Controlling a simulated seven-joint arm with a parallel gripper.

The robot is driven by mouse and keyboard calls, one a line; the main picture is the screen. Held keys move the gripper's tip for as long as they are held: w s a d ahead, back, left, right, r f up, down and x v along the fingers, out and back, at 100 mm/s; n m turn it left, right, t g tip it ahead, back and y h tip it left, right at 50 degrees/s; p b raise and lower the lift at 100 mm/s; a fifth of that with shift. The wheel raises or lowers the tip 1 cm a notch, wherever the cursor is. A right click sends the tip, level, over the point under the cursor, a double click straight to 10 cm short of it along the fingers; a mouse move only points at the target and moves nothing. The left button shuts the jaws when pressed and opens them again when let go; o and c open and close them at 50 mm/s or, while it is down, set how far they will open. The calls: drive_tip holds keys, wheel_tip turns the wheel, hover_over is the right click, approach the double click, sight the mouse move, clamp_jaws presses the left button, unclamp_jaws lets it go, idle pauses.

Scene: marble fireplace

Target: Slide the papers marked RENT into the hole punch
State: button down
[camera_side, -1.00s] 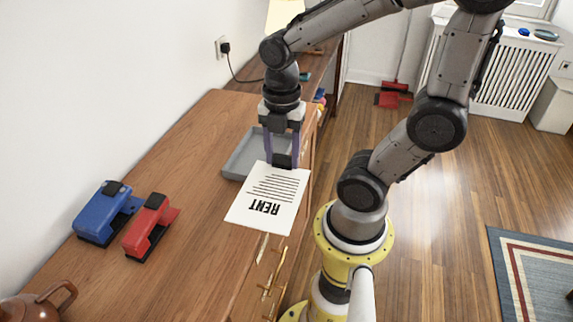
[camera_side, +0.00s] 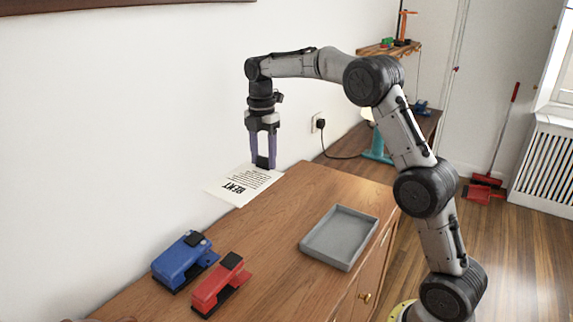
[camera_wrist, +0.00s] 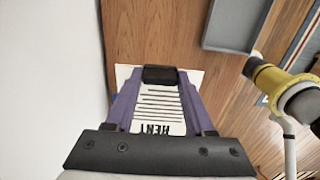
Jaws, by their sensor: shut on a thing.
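The white papers marked RENT (camera_side: 241,186) are held by their far edge in my gripper (camera_side: 264,163), which is shut on them. They lie roughly level beside the wall, over the back of the wooden cabinet top; their exact height is hard to tell. In the wrist view the papers (camera_wrist: 160,108) show between my fingers, with the RENT print toward the wrist. A blue hole punch (camera_side: 182,262) and a red hole punch (camera_side: 220,285) stand side by side on the cabinet, nearer the camera than the papers. Both punches are apart from the papers.
An empty grey tray (camera_side: 318,262) sits on the cabinet at the right; it also shows in the wrist view (camera_wrist: 231,48). The white wall (camera_side: 120,120) is close behind the papers. Cabinet top (camera_side: 262,250) between punches and tray is bare.

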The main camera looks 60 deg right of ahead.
drive_tip(key=w+d+f, duration=0.3)
drive_tip(key=w+f, duration=0.4)
drive_tip(key=w, duration=0.1)
drive_tip(key=shift+w+d+f, duration=0.1)
drive_tip(key=shift+w+f, duration=0.05)
drive_tip(key=shift+f, duration=2.15)
drive_tip(key=shift+w+d+f, duration=0.1)
drive_tip(key=shift+f, duration=2.25)
drive_tip(key=shift+w+f, duration=0.15)
drive_tip(key=shift+f, duration=2.15)
drive_tip(key=shift+a+f, duration=0.2)
drive_tip(key=shift+a, duration=0.3)
drive_tip(key=shift+a, duration=0.45)
drive_tip(key=shift+a, duration=0.35)
drive_tip(key=shift+a, duration=0.75)
drive_tip(key=shift+a, duration=0.3)
